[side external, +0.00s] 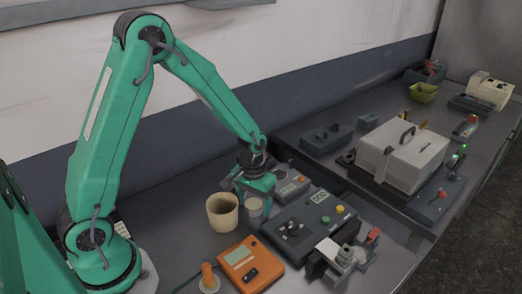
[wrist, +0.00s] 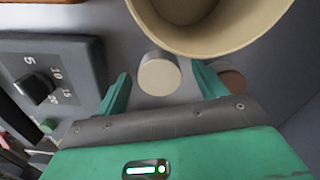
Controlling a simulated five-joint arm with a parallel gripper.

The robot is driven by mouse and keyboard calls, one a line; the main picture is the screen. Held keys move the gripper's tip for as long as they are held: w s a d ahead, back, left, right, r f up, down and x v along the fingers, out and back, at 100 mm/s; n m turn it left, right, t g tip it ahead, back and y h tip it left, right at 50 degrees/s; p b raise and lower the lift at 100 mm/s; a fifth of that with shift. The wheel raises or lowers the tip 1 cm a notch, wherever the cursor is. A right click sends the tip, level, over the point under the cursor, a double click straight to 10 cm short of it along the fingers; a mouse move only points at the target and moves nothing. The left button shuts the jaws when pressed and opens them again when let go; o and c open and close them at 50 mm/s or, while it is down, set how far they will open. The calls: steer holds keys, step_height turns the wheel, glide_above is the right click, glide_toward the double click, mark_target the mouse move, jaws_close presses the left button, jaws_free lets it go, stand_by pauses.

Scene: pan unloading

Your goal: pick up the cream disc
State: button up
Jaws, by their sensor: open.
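The cream disc (wrist: 159,76) looks like a short, pale round piece in the wrist view. It lies between the two green fingers of my gripper (wrist: 161,73), with a gap to each finger. In the side external view the pale disc (side external: 253,208) shows just under my gripper (side external: 254,197), to the right of a cream pan (side external: 222,213). My gripper is open and empty. The pan (wrist: 240,42) also shows at the top of the wrist view, its rim close to the disc. I cannot tell whether they touch.
A brown disc (wrist: 232,83) is partly hidden behind the right finger in the wrist view. A grey knob box (wrist: 60,65) stands to the left. In the side external view, an orange meter (side external: 244,262) and a dark control box (side external: 310,222) stand close by.

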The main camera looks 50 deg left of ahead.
mark_target(254, 203)
stand_by(0.5)
steer(key=c, duration=1.2)
steer(key=shift+c, duration=0.2)
steer(key=shift+r, duration=0.1)
steer(key=shift+r, duration=0.8)
step_height(254, 203, up, 2)
steer(key=shift+r, duration=0.15)
steer(key=s+d+r, duration=0.6)
steer(key=d, duration=0.4)
steer(key=shift+r, duration=0.4)
